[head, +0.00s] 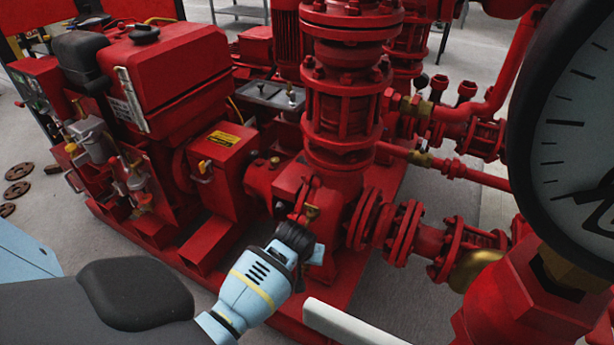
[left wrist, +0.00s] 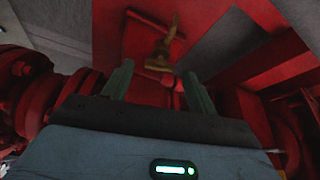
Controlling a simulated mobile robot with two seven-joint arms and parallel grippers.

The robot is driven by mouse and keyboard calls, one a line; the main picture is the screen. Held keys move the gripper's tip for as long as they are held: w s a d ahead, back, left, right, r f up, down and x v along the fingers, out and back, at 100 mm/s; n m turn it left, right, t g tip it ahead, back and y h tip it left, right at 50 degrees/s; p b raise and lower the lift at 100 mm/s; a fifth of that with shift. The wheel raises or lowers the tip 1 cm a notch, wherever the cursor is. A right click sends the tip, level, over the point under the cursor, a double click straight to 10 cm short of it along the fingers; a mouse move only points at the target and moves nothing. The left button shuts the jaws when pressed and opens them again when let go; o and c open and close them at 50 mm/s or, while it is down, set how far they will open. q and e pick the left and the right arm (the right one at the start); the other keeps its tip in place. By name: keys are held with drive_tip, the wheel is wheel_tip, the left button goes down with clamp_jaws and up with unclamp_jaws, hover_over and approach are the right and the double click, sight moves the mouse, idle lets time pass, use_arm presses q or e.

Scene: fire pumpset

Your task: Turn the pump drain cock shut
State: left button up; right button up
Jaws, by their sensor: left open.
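The pump drain cock (left wrist: 164,50) is a small brass valve with a crosswise handle on the red pump casing. It shows in the left wrist view just beyond the fingertips, near the middle. In the head view a small brass fitting (head: 311,212), which looks like the same cock, sits on the casing just above my gripper. My left gripper (left wrist: 157,75) is open, its two green-grey fingers apart, with the cock ahead of the gap and not between them. In the head view my left wrist (head: 262,275) reaches the lower pump body and the fingertips are hidden. My right gripper is not in view.
The red pump column (head: 342,110) rises behind the wrist. Flanged red pipes (head: 405,232) run to its right. A large pressure gauge (head: 575,130) stands close at the right edge. The red engine (head: 165,75) fills the left.

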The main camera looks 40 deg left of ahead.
use_arm(q)
drive_tip(key=shift+x, duration=0.8)
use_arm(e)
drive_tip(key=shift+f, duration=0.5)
use_arm(q)
drive_tip(key=shift+c, duration=0.5)
drive_tip(key=c, duration=0.9)
drive_tip(key=shift+a+r+m+h+p, duration=0.15)
drive_tip(key=shift+r+m+h+p, duration=0.2)
drive_tip(key=shift+m+p, duration=0.6)
drive_tip(key=shift+f+m+p, duration=0.2)
drive_tip(key=shift+m+p, duration=0.2)
drive_tip(key=shift+m, duration=0.15)
drive_tip(key=shift+f+h, duration=0.1)
drive_tip(key=shift+h, duration=0.15)
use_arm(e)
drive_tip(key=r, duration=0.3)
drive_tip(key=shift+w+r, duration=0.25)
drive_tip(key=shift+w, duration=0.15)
